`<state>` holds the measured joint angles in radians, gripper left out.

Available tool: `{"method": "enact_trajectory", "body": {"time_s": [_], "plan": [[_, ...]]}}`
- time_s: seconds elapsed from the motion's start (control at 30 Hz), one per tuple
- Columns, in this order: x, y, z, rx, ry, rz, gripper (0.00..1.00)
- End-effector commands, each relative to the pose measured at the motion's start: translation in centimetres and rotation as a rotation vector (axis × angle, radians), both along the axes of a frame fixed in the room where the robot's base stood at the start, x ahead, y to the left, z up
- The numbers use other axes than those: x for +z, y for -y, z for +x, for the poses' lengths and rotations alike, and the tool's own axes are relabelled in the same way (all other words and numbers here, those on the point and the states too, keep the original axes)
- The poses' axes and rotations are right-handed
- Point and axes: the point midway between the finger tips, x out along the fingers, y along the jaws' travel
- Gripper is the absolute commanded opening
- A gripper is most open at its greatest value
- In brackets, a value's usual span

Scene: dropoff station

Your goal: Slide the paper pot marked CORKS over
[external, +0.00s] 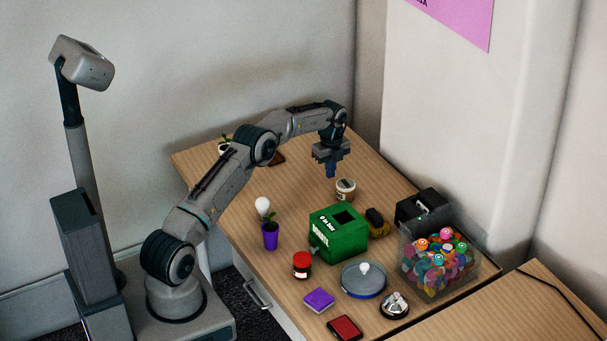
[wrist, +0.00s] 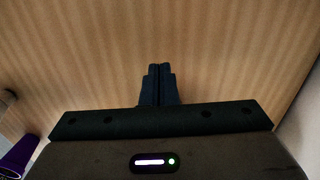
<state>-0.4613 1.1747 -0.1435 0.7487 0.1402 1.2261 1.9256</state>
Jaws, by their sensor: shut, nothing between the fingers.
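A small paper pot (external: 345,190) with a pale band and a dark top stands on the table behind the green box; its marking is too small to read. My gripper (external: 331,172) points down, just behind and slightly left of the pot in the external view. Its blue fingers are shut with nothing between them. In the wrist view, the shut fingertips (wrist: 160,70) show over bare wood, and the pot is not visible there.
A green box (external: 338,232) stands in front of the pot, with a dark brown object (external: 376,222) beside it. A clear bin of colourful items (external: 438,262) and a black device (external: 422,212) stand at the right. A purple planter (external: 270,236) is left. Table behind the pot looks clear.

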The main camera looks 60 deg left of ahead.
Motion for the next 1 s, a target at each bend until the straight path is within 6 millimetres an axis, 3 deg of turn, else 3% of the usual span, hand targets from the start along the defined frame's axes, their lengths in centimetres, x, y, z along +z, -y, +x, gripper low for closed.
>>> {"method": "enact_trajectory", "body": {"time_s": [0.07,0.3,0.83,1.0], "plan": [[-1.6,0.1,-0.1,0.0,-0.003,-0.001,0.0],[-1.0,3.2,0.0,-0.001,0.0,0.001,0.0],[-1.2,4.2,0.1,0.0,0.001,0.001,0.0],[-1.3,6.2,0.1,-0.002,0.0,0.001,0.0]]}}
